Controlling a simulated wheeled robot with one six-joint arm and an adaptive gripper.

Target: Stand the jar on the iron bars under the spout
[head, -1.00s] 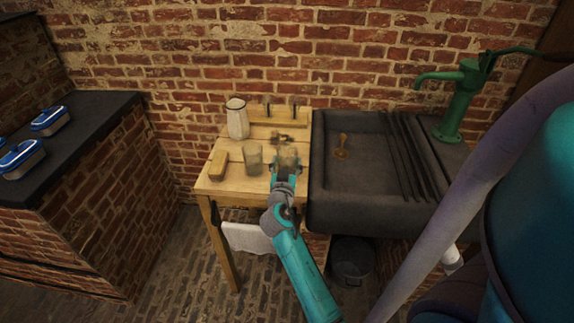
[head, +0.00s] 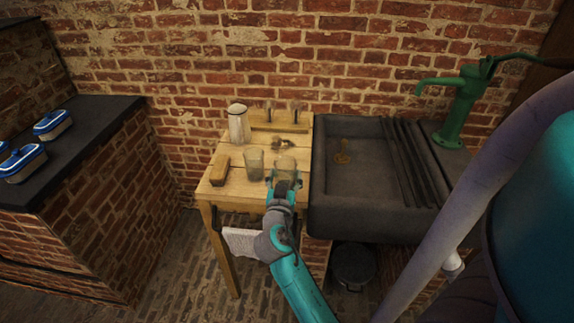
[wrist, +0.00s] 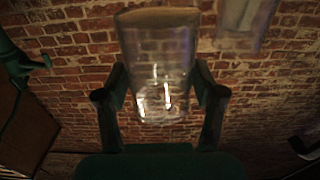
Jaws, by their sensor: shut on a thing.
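A clear glass jar (head: 286,164) is between the fingers of my gripper (head: 284,181), over the front right of the wooden table. In the wrist view the jar (wrist: 158,70) fills the space between both fingers of my gripper (wrist: 160,98), which is shut on it. Whether its base touches the table is hard to tell. A second glass jar (head: 254,165) stands just left of it; it also shows in the wrist view (wrist: 243,18). The dark iron bars (head: 408,155) run along the right side of the stone sink. The green pump's spout (head: 425,86) points out above them.
The wooden table (head: 234,188) also holds a white pitcher (head: 238,125), a wooden block (head: 220,170) and small items at the back. The stone sink (head: 350,205) adjoins it on the right. A dark bucket (head: 352,265) is below the sink. The sink basin is mostly clear.

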